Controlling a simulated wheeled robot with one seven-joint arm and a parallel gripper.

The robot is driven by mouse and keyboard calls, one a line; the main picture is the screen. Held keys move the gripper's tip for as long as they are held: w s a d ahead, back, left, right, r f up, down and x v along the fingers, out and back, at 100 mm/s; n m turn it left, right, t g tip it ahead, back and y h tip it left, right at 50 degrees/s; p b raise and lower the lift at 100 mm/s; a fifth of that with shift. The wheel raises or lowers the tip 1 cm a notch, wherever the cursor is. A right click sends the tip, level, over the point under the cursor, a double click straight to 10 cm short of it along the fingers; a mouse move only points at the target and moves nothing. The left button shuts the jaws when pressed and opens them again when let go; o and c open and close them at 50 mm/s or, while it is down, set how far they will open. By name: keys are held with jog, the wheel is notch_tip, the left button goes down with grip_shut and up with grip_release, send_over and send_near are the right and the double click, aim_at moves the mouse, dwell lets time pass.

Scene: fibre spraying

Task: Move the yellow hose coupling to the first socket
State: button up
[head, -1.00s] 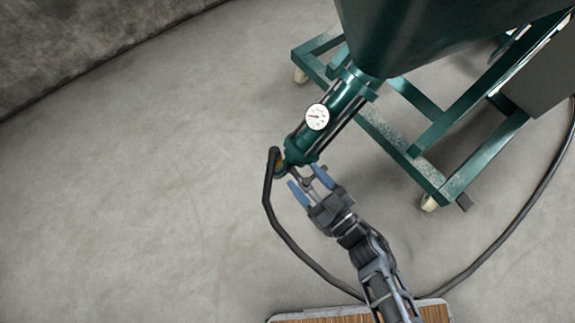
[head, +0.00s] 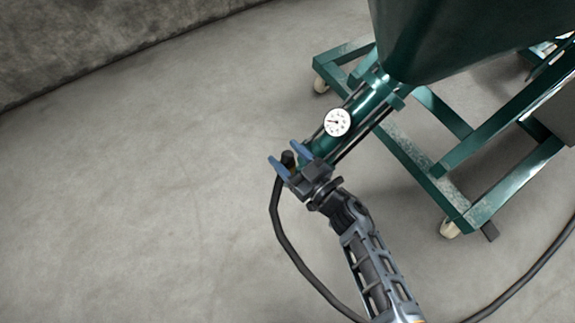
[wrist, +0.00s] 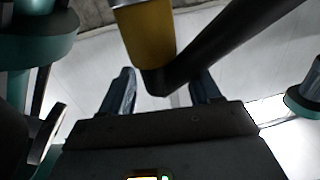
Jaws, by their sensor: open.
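The yellow hose coupling (wrist: 148,42) shows at the top of the wrist view, with the black hose (wrist: 225,48) bending away from its lower end. In the head view I cannot make out the coupling behind my gripper. My gripper (head: 288,158) is open at the lower end of the green pump cylinder (head: 366,100), with its blue fingers around the hose end in that view. In the wrist view the fingers (wrist: 163,85) are apart, and the coupling's lower end shows between and above them. I cannot tell whether they touch it. I cannot make out the first socket.
A green hopper (head: 440,40) stands above the cylinder on a wheeled green frame (head: 420,165). A round gauge (head: 337,122) sits on the cylinder. Green round fittings flank the wrist view at left (wrist: 35,48) and right (wrist: 308,97). The floor at left is clear.

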jog(key=shift+w+a, duration=0.15)
jog(key=c, duration=1.1)
